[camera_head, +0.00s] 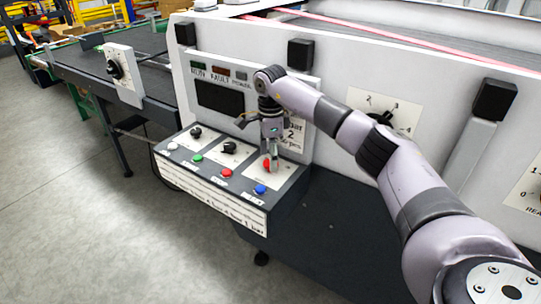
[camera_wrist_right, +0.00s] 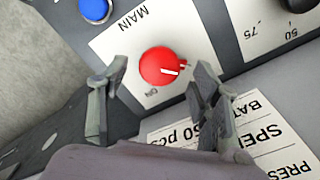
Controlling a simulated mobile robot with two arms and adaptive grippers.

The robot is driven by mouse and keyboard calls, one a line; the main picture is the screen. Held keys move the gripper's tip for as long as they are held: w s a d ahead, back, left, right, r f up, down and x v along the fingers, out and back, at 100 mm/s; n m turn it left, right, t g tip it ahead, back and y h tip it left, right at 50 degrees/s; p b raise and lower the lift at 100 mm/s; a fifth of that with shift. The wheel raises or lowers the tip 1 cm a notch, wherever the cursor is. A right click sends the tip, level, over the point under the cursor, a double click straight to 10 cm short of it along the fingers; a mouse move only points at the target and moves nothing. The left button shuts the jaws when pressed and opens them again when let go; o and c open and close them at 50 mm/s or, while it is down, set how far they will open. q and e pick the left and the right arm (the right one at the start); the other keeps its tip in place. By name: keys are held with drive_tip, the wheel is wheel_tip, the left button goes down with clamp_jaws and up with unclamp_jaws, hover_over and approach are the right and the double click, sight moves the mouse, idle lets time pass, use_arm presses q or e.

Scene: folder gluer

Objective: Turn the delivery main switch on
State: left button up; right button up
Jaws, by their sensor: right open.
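The delivery main switch is a round red knob (camera_wrist_right: 162,67) on a white plate marked MAIN and ON in the right wrist view. Its white mark points right in that view, away from the ON lettering. In the head view the red knob (camera_head: 267,164) sits at the right end of the sloped control box, partly hidden by my gripper. My right gripper (camera_head: 271,165) is open above it, pointing down. In the wrist view the right gripper's fingertips (camera_wrist_right: 160,70) lie on either side of the knob. I cannot tell whether either touches it. My left gripper is not in view.
The control box also carries black knobs (camera_head: 230,146) and a front row of buttons, including green (camera_head: 197,158), red (camera_head: 227,172) and blue (camera_head: 260,189). A dark display (camera_head: 220,97) is on the upright panel behind. Open floor (camera_head: 120,240) lies in front.

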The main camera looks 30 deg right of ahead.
drive_tip(key=shift+f, duration=0.65)
drive_tip(key=shift+c, duration=0.5)
drive_tip(key=c, duration=1.1)
